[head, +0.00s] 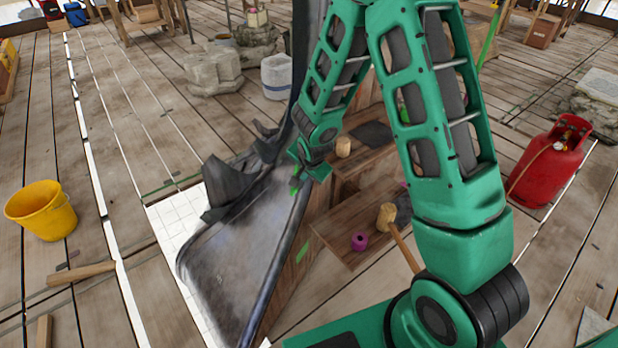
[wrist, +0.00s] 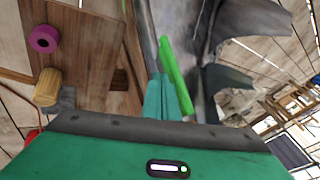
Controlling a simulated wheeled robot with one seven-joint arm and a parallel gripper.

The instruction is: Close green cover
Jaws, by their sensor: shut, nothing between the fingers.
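A bright green bar (wrist: 174,75) runs along the edge of a grey sheet-like surface in the wrist view, right beside my fingers. It may be part of the green cover; no larger green cover can be made out. My gripper (wrist: 165,98) is shut and empty, its teal fingertips close to the bar; whether they touch it I cannot tell.
A wooden shelf (head: 335,240) beside the panel holds a mallet (head: 387,217) and a purple ring (head: 359,241). A red gas cylinder (head: 550,160) stands at the right. A yellow bucket (head: 40,210) stands at the left.

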